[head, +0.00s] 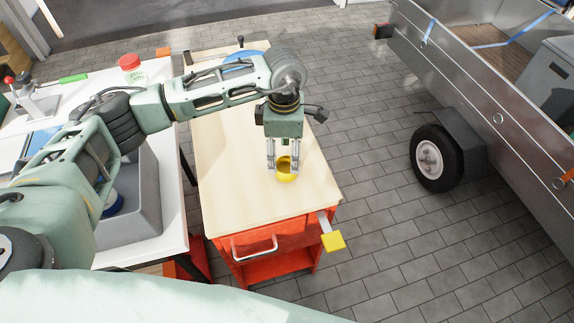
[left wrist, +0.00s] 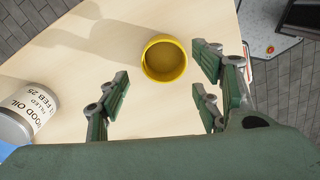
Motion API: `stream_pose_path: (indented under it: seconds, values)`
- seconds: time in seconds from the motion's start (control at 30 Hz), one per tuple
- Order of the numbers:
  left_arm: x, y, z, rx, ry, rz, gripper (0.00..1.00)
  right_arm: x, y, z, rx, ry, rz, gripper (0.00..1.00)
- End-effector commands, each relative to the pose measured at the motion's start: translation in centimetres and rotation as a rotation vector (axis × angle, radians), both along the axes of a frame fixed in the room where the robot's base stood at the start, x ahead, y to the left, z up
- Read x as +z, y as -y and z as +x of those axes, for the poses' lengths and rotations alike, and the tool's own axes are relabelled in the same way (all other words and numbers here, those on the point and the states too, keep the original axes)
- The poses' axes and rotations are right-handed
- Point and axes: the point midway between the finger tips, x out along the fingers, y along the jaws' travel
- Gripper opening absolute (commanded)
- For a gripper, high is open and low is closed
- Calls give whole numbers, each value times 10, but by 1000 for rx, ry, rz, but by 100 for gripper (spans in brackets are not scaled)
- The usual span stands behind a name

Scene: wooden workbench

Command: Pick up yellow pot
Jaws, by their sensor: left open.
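The yellow pot (head: 287,174) stands upright on the light wooden top of the red cart, near its right side. In the left wrist view the pot (left wrist: 164,62) shows from above, round and empty-looking. My left gripper (head: 283,167) points down at the pot, with its fingers in front of and above it. In the left wrist view the left gripper's fingers (left wrist: 160,92) are spread wide, with the pot between and a little beyond them. Nothing is held. I cannot tell whether a finger touches the pot. My right gripper is not in view.
A wood oil can (left wrist: 28,112) stands on the cart top (head: 235,190). The white workbench (head: 172,185) with a grey sink is at left. A trailer (head: 480,90) stands at right on the paving. The front of the cart top is clear.

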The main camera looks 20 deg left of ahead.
Motion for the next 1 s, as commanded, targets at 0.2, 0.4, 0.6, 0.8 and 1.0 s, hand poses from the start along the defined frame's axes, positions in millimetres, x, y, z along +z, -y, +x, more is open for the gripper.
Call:
stream_pose_path:
  seconds: [0.2,0.4,0.6,0.8,1.0]
  values:
    - [-31,5,-5,1,-3,-1,59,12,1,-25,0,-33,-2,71]
    - [-47,5,-4,0,1,-2,59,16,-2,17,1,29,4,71]
    - [-47,5,-4,0,1,-3,59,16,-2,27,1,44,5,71]
    - [-47,5,-4,0,1,-3,41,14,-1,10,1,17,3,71]
    - [-47,5,-4,0,1,-3,24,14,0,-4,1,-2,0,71]
